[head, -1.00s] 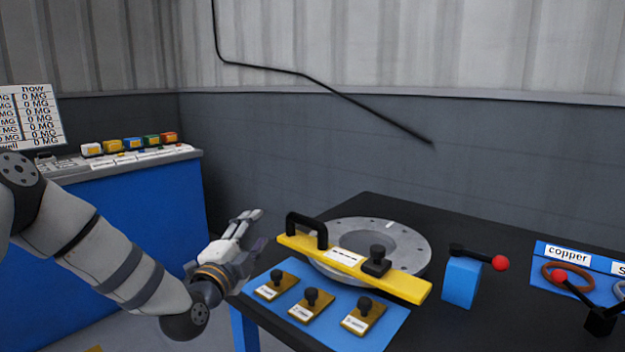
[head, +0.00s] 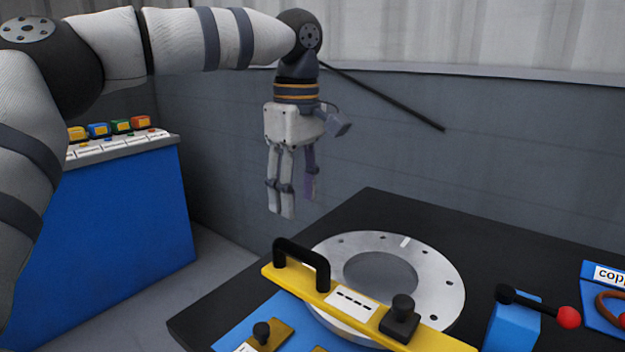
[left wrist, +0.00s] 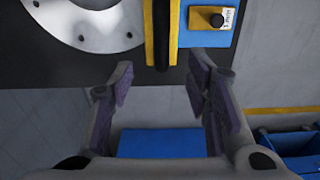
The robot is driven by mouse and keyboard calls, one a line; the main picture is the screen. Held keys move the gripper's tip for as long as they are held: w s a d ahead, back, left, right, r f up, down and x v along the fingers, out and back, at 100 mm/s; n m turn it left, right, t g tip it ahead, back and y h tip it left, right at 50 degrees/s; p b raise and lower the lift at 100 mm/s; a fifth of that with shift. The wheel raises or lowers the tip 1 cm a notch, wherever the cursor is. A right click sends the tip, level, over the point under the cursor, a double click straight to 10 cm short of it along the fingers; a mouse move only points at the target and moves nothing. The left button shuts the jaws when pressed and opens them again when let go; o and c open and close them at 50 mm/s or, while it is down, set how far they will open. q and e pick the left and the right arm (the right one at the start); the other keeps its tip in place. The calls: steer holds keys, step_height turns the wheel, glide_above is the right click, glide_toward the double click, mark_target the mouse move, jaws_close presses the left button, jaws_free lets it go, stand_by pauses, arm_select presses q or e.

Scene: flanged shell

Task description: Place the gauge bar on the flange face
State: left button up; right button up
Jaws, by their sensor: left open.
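The gauge bar (head: 356,308) is yellow, with a black arched handle (head: 302,262) at its left end and a black knob (head: 402,312) to the right. It lies across the near side of the grey flange (head: 440,278); I cannot tell whether it touches the face. My left gripper (head: 297,205) is open and empty, fingers pointing down, higher than the handle and apart from it. In the left wrist view the handle (left wrist: 161,40) and the bar (left wrist: 173,20) lie beyond the gap between the fingertips (left wrist: 160,72), with the flange (left wrist: 88,28) to the left. My right gripper is not in view.
The dark table (head: 375,210) carries a blue mat with a small knobbed block (head: 265,338). A blue block with a red-tipped lever (head: 515,318) stands right of the flange. A blue cabinet (head: 100,225) with coloured boxes stands at the left.

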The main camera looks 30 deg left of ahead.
mark_target(300, 246)
arm_select(q)
steer(key=shift+s+d+r, duration=0.1)
steer(key=shift+d+r, duration=0.05)
steer(key=shift+d, duration=0.25)
step_height(300, 246, down, 12)
steer(key=shift+f, duration=0.1)
stand_by(0.3)
steer(key=shift+c, duration=0.5)
jaws_close()
